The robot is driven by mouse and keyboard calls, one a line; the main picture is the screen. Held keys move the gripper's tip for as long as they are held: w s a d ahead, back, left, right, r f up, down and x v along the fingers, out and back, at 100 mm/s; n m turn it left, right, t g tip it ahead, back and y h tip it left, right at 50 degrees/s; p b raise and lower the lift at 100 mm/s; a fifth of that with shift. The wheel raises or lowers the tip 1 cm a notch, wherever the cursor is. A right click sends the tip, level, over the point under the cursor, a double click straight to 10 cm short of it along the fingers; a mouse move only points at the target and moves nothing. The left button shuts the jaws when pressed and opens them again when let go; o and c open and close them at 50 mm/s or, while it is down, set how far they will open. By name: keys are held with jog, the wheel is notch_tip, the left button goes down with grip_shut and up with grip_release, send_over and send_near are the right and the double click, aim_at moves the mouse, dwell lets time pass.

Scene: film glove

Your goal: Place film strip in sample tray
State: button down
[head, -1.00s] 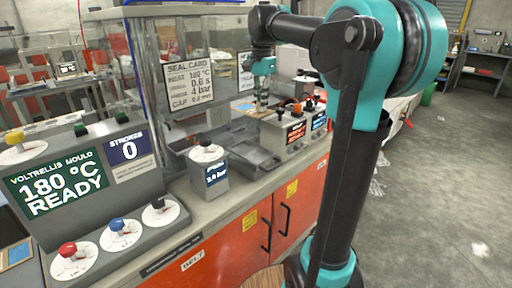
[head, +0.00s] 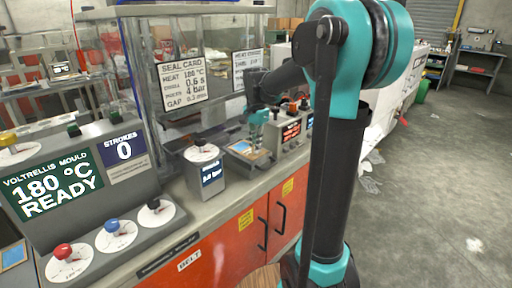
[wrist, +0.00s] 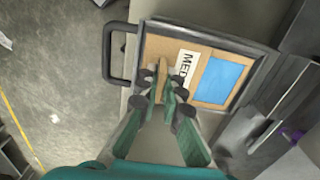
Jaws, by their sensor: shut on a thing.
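Whether the tab is one with the flat piece, I cannot tell.
A grey control box (head: 205,171) stands left of the tray, and a row of knobbed boxes (head: 291,132) stands to its right. A clear-walled enclosure with a seal card (head: 182,80) is behind. The mould panel (head: 55,185) is at left; open floor lies right.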

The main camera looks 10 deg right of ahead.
jog(key=shift+f, duration=0.3)
jog(key=c, duration=1.7)
grip_release()
jog(key=shift+r, duration=0.1)
notch_tip(320, 180, up, 12)
jog(key=shift+r, duration=0.1)
